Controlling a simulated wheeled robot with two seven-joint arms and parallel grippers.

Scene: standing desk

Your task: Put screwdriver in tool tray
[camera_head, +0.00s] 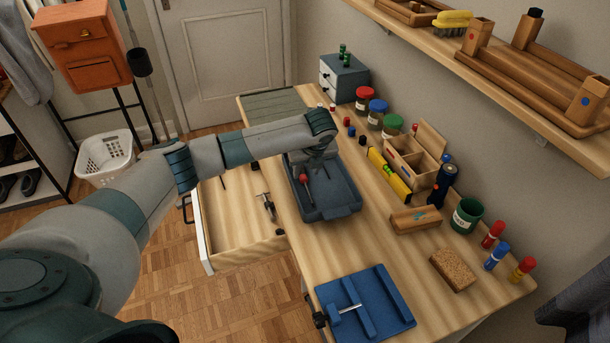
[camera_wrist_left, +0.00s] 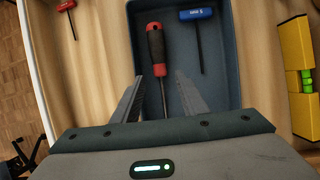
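The tool tray (camera_head: 340,208) is a dark blue-grey open box on the desk. The screwdriver has a red and black handle (camera_head: 303,177) and lies inside the tray, and it also shows in the left wrist view (camera_wrist_left: 157,52). A blue-handled hex key (camera_wrist_left: 197,15) lies in the tray to its right. My left gripper (camera_head: 308,168) is over the tray, and in the left wrist view its fingers (camera_wrist_left: 160,78) are spread apart. The screwdriver's shaft shows between them, with no visible grip. The wrist hides part of the tray. My right gripper is not in view.
An open drawer (camera_head: 232,238) with tools juts out left of the tray. A yellow level (camera_head: 389,174), a wooden organizer (camera_head: 405,165) and jars line the right side. A blue fixture (camera_head: 390,304) sits at the front. A shelf (camera_head: 430,40) hangs above.

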